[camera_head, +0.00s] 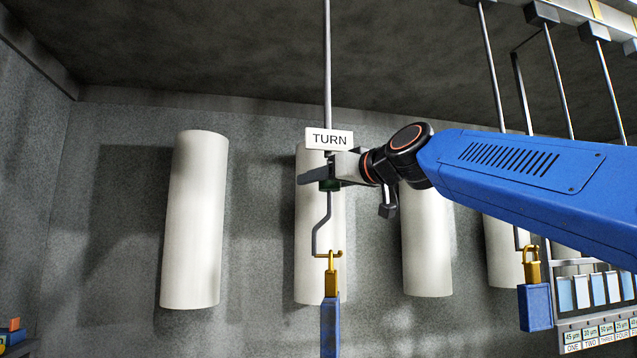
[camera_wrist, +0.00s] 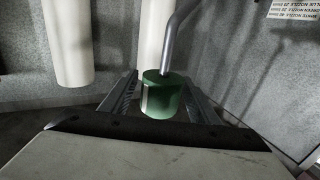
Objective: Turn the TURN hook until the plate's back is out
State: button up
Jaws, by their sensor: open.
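The TURN hook (camera_head: 327,212) hangs on a thin rod from above, with a white TURN sign (camera_head: 329,139) at its top. A dark green knob (camera_head: 328,184) sits on the hook below the sign; in the wrist view the green knob (camera_wrist: 161,97) stands between my two fingers. My gripper (camera_head: 325,178) is open around the knob, with a gap visible on its right side in the wrist view. The hook's lower bend holds a yellow clip (camera_head: 331,275) with a blue plate (camera_head: 330,328), seen narrow, nearly edge-on. The plate's back cannot be made out.
Several white cylinders (camera_head: 195,220) stand along the grey back wall. Another blue plate (camera_head: 535,307) hangs on a yellow clip at right. A rack of labelled cards (camera_head: 597,290) is at lower right. Rods hang from a rail (camera_head: 580,15) at upper right.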

jog(key=shift+w+a, duration=0.4)
jog(key=shift+w, duration=0.05)
jog(key=c, duration=1)
jog(key=shift+c, duration=0.2)
jog(key=shift+n+g+y, duration=0.4)
jog(key=shift+y, duration=0.1)
jog(key=shift+s+a+n+g+y, duration=0.15)
jog(key=shift+s+n+g+y, duration=0.4)
jog(key=shift+n+g, duration=2.7)
jog(key=shift+s+a+n+g+y, duration=0.15)
jog(key=shift+s+n+g, duration=1.4)
jog(key=shift+g, duration=2.95)
jog(key=shift+s+a+n+g+y, duration=0.2)
jog(key=shift+n+g+y, duration=0.1)
jog(key=shift+n+g, duration=3.25)
jog(key=shift+s+d+g+h, duration=0.1)
jog(key=shift+s+g+h, duration=0.15)
jog(key=shift+g, duration=0.35)
